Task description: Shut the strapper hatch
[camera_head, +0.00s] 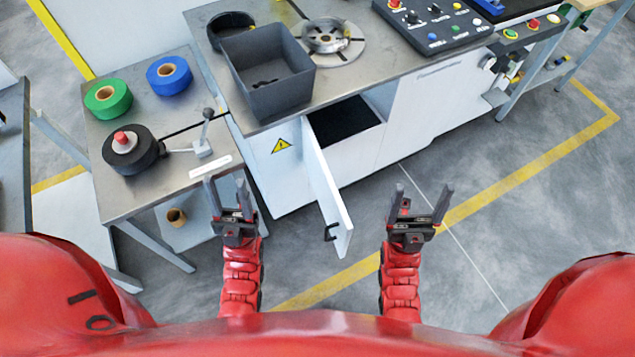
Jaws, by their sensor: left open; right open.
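The strapper hatch (328,192) is a white door on the front of the white machine cabinet (411,110). It stands swung open toward me, with a black handle (331,232) near its lower free end. The dark opening (345,120) behind it is uncovered. My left gripper (228,187) is open and empty, to the left of the hatch. My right gripper (421,195) is open and empty, to the right of the hatch. Neither gripper touches the hatch.
A grey bin (266,75) stands on the machine top (345,80). A side table (120,200) at left holds a green roll (100,104), a blue roll (160,84) and a black roll (122,163). A control panel (440,35) is at the back. The floor (500,215) at right is clear.

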